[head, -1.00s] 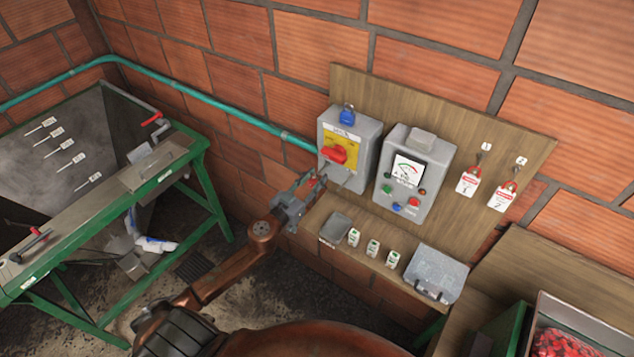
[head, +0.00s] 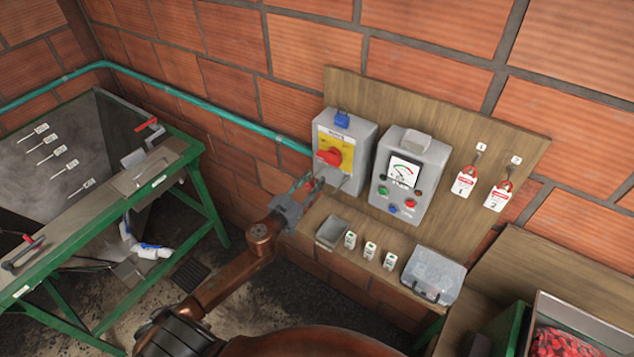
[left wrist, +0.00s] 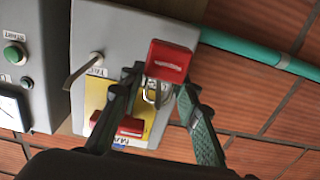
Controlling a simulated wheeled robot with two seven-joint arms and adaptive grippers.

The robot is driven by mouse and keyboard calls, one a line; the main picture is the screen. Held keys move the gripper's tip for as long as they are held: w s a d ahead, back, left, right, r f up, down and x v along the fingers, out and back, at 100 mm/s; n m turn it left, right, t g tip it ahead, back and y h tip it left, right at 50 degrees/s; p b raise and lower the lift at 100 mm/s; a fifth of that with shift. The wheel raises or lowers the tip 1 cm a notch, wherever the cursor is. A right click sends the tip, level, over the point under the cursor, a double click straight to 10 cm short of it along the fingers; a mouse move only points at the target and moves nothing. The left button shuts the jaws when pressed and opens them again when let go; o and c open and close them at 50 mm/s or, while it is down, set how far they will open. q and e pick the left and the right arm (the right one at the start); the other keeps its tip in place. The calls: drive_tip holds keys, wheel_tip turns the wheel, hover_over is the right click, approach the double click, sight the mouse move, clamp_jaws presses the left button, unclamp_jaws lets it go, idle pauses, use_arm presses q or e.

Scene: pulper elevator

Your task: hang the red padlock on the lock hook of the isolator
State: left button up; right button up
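The isolator (head: 345,143) is a grey box on the wooden board, with a yellow plate and a red rotary handle (head: 328,157). Its lock hook (left wrist: 84,68) is a bent metal rod low on the box. My left gripper (head: 308,184) is just off the lower left of the isolator. In the left wrist view, the red padlock (left wrist: 171,60) sits at the fingertips, its metal shackle showing between the fingers. The gripper looks shut on the padlock body. The shackle is apart from the hook, which lies to its left in that view. My right gripper is not in view.
A meter box (head: 408,178) stands close beside the isolator. Tagged red padlocks (head: 465,181) hang on the board. A small tray (head: 332,231) and a clear case (head: 433,275) are below.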

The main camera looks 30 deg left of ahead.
use_arm(q)
drive_tip(key=o, duration=0.5)
